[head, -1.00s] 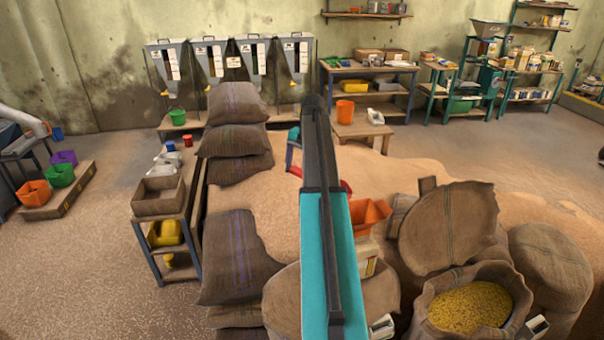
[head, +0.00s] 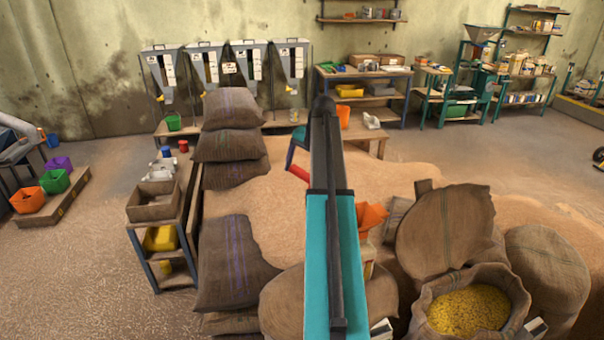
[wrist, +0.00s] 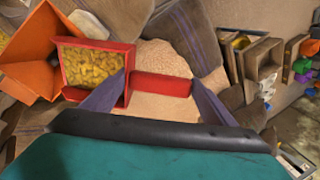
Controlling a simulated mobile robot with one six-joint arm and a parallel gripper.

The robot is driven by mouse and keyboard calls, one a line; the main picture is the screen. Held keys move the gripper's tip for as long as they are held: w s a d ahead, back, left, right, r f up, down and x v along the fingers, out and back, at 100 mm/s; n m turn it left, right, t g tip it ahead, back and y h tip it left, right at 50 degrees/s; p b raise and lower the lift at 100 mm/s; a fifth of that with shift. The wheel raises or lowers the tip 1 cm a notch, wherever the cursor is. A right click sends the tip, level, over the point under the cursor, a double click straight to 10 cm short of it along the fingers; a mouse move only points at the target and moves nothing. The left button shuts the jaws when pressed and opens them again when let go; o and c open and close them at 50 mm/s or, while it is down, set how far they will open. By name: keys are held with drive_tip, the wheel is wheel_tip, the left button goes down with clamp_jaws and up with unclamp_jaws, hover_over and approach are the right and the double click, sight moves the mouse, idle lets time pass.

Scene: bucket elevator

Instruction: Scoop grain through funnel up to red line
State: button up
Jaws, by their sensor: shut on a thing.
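My gripper (wrist: 160,92) is shut on the red bar-like handle of a red scoop (wrist: 128,95). The square pan of the scoop holds yellow grain (wrist: 92,66). In the head view, only a red piece of the scoop (head: 298,172) shows left of my arm; the rest of it and my fingertips are hidden. An orange funnel (wrist: 28,62) is just left of the scoop in the wrist view. In the head view, part of the funnel (head: 371,217) shows right of my arm, above a pale container (head: 367,262), mostly hidden. I cannot make out a red line.
An open sack (head: 420,300) of yellow grain stands at the front right. Stacked sacks (head: 228,155) stand left of a pale grain heap (head: 280,212). A shelf (head: 150,245) stands further left. Hoppers (head: 205,65) line the back wall. The floor at the left is partly free.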

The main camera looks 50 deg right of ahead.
drive_tip(key=shift+s+d+r+t, duration=0.1)
drive_tip(key=shift+s+r+t, duration=0.2)
drive_tip(key=shift+s+r, duration=0.1)
drive_tip(key=shift+s+d+r+b, duration=0.1)
drive_tip(key=shift+s+r+b, duration=0.15)
drive_tip(key=shift+b, duration=0.1)
drive_tip(key=shift+s+r+t, duration=0.15)
drive_tip(key=shift+r+t, duration=0.05)
drive_tip(key=shift+t, duration=0.2)
drive_tip(key=shift+s+d+r+t+y+b, duration=0.25)
drive_tip(key=shift+s+r+t+y+b, duration=0.15)
drive_tip(key=shift+s+r+t+b, duration=0.25)
drive_tip(key=shift+s+r, duration=0.2)
drive_tip(key=shift+s, duration=0.1)
drive_tip(key=shift+s+d+r+t+b, duration=0.15)
drive_tip(key=shift+s+r+t+b, duration=0.05)
drive_tip(key=shift+s+t+b, duration=0.1)
drive_tip(key=shift+s+r+t, duration=0.2)
drive_tip(key=shift+r+t, duration=0.05)
drive_tip(key=shift+r, duration=0.05)
